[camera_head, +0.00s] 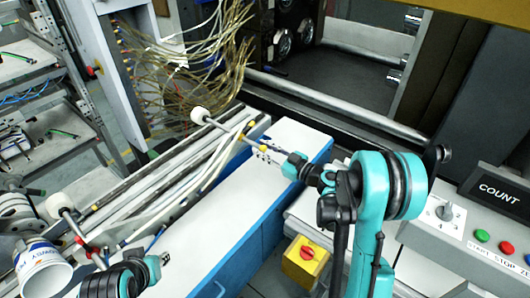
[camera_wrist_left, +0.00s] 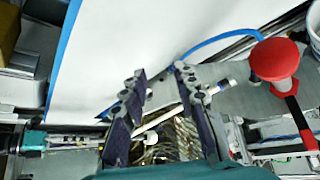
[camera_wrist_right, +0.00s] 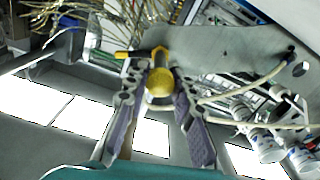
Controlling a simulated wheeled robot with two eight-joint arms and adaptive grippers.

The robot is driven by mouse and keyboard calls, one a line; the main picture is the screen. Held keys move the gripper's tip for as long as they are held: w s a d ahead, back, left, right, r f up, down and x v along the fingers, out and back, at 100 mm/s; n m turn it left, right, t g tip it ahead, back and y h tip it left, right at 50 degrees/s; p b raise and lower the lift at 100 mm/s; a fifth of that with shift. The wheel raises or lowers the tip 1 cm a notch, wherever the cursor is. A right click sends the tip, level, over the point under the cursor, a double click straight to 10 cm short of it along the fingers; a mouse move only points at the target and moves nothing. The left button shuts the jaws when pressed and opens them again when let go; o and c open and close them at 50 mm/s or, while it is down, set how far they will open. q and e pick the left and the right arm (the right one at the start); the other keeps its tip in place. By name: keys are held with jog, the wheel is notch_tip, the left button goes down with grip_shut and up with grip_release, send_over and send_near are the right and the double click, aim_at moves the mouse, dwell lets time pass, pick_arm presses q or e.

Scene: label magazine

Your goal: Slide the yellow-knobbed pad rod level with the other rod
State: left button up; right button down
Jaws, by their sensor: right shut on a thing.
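The yellow-knobbed pad rod (camera_head: 225,129) runs across the rails at the far end of the label magazine, its round white pad at the upper left. Its yellow knob (camera_wrist_right: 160,83) sits between the fingertips of my right gripper (camera_wrist_right: 160,80), which is shut on it; in the head view this gripper (camera_head: 273,156) is at the rod's right end. The other rod (camera_head: 80,232), with a white pad, lies at the near left. A red knob (camera_wrist_left: 275,60) shows in the left wrist view. My left gripper (camera_wrist_left: 160,78) is open and empty, beside the near end of the rails.
A white-topped blue cabinet (camera_head: 225,215) lies between the rails and my right arm. A yellow box with a red button (camera_head: 306,253) and a COUNT panel (camera_head: 500,195) stand to the right. A white cup (camera_head: 42,268) is at the lower left. Loose cables (camera_head: 205,65) hang behind.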

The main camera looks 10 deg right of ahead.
jog(key=c, duration=1.3)
grip_release()
jog(key=shift+o, duration=0.2)
jog(key=v, duration=1.2)
